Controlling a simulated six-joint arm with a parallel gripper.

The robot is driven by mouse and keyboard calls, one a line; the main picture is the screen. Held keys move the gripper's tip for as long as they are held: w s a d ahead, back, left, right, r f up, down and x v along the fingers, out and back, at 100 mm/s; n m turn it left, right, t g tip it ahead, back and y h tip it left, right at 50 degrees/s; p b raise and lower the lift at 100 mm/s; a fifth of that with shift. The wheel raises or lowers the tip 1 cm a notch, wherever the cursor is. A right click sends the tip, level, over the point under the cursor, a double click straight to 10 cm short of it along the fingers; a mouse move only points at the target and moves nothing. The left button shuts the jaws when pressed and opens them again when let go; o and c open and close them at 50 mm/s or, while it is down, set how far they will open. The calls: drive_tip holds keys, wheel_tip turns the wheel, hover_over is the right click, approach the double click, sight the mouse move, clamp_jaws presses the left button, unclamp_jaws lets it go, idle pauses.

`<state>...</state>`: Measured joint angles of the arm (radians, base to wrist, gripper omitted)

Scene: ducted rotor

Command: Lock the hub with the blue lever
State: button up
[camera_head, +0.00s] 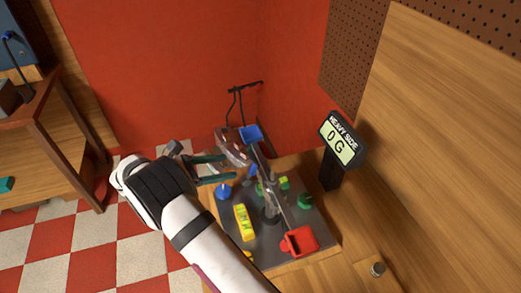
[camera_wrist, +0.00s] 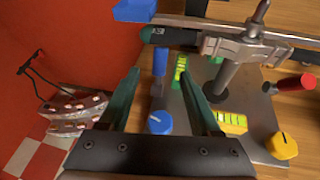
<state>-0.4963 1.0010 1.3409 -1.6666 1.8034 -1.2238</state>
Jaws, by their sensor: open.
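The blue lever (camera_wrist: 160,63) appears as an upright blue handle between my finger tips in the wrist view; I see no contact with it. Part of it seems to show as blue beyond my fingers in the head view (camera_head: 252,170). My gripper (camera_wrist: 162,72) is open and empty, its two teal fingers spread apart. In the head view my gripper (camera_head: 232,167) reaches in over the plate's left far side. The metal hub (camera_wrist: 238,47) sits on a grey post and carries a long beam (camera_wrist: 185,22). Whether the hub is locked cannot be told.
A blue knob (camera_wrist: 159,122) sits nearer on the plate (camera_head: 232,250); a yellow knob (camera_wrist: 282,146) and red handle (camera_wrist: 295,83) are right. A blue tray (camera_head: 250,133) and red tray (camera_head: 303,240) flank the beam. A display (camera_head: 342,140) reads 0 G.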

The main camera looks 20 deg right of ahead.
sight(254, 169)
drive_tip(key=x, duration=1.5)
drive_tip(key=shift+f, duration=0.1)
clamp_jaws()
drive_tip(key=shift+s, duration=0.1)
idle(0.6)
